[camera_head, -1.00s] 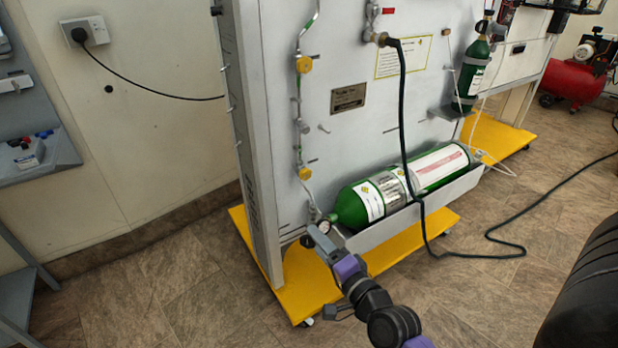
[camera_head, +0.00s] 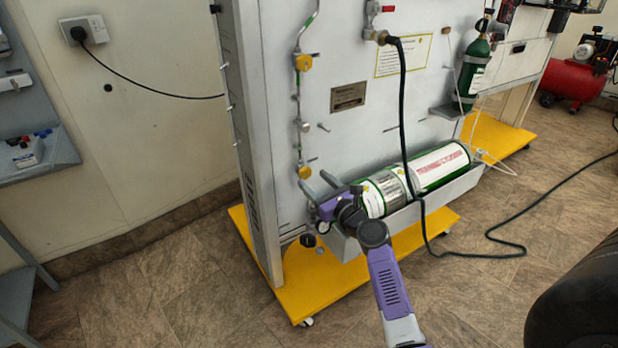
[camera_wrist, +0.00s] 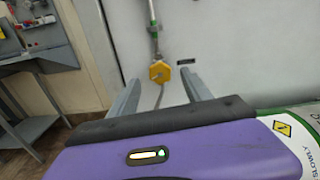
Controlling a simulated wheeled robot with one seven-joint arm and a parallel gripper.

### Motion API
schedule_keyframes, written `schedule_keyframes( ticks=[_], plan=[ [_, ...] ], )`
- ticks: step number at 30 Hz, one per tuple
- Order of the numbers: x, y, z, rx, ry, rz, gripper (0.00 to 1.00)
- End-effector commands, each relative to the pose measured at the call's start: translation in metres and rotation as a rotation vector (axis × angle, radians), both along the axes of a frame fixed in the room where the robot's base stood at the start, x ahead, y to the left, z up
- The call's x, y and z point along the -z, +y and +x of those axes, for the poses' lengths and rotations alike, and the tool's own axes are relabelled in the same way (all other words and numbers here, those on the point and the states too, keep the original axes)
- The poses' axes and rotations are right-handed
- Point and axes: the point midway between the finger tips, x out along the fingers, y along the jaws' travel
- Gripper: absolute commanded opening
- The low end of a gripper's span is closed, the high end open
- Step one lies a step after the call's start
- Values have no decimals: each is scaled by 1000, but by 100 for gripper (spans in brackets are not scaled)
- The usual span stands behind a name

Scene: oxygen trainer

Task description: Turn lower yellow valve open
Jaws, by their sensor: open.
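The lower yellow valve (camera_head: 304,172) is a small yellow knob on the pipe at the left of the pale panel. In the wrist view the yellow valve (camera_wrist: 159,72) shows as a hexagon beyond and between my two fingers, with a green-banded pipe above it. My gripper (camera_head: 315,180) is just below and in front of the valve, fingers pointing up toward the panel. In the wrist view my gripper (camera_wrist: 160,85) is open and empty. Contact between the fingers and the valve is not visible.
An upper yellow valve (camera_head: 302,62) is higher on the same pipe. A green cylinder (camera_head: 430,168) lies in a tray right beside my gripper. A dark hose (camera_head: 402,120) hangs before the panel. The yellow base (camera_head: 290,290) is below; floor at left is clear.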

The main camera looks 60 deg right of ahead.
Motion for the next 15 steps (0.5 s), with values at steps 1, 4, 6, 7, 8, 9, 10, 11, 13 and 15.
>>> schedule_keyframes(
  ticks=[1,4,6,7,8,9,10,11,13,15],
  plan=[
    [0,-5,7,0,-1,-1,57],
    [1,-11,18,0,0,-1,57],
    [1,-15,24,1,1,-2,57],
    [1,-16,26,1,1,-2,57],
    [1,-17,27,1,1,-2,57],
    [0,-18,29,1,1,-2,57],
    [0,-18,30,1,1,-2,57],
    [0,-18,30,1,1,-2,57],
    [0,-19,31,1,1,-2,57],
    [0,-19,31,1,1,-3,57]
  ],
)
